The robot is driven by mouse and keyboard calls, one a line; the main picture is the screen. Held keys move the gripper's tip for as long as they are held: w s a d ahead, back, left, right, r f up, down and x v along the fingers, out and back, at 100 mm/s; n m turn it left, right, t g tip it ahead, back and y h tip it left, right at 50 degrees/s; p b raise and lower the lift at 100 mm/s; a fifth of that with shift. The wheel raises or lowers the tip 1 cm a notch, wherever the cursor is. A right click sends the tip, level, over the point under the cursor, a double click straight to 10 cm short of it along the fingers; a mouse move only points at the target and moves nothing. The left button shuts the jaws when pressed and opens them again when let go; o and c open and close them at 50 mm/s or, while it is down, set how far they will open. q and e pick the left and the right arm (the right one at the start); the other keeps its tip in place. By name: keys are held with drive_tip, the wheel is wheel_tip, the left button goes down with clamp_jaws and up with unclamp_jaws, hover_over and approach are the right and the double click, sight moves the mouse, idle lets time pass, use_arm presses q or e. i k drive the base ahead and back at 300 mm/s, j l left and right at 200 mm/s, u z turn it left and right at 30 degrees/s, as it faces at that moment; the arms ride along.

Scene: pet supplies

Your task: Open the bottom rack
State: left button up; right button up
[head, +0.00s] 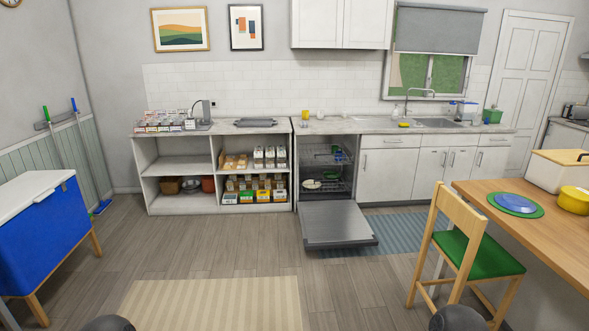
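The dishwasher (325,168) stands in the counter at the back, right of the open shelves. Its door (336,223) is folded down flat in front of it. The bottom rack (338,188) sits inside the dishwasher, behind the lowered door, with a pale dish (312,184) on it. An upper rack (326,157) is above it, also inside. Details of both racks are small and dark. Neither gripper is in view; only dark rounded parts of my arms show at the bottom edge.
A striped beige rug (212,304) and bare wood floor (230,243) lie between me and the dishwasher. A green-seated chair (464,246) and wooden table (555,228) stand on the right. A blue chest (48,235) is on the left. A blue mat (398,228) lies beside the door.

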sight(322, 177)
drive_tip(key=i+l+z, duration=0.2)
drive_tip(key=i, duration=0.5)
drive_tip(key=i+j+z, duration=0.25)
drive_tip(key=i, duration=0.4)
drive_tip(key=i+z, duration=0.2)
drive_tip(key=i, duration=1.55)
drive_tip(key=i+u, duration=0.15)
drive_tip(key=i, duration=0.95)
drive_tip(key=i+l+u, duration=0.3)
drive_tip(key=i, duration=0.3)
drive_tip(key=i+l+u, duration=0.25)
drive_tip(key=i+l, duration=0.15)
drive_tip(key=i, duration=0.2)
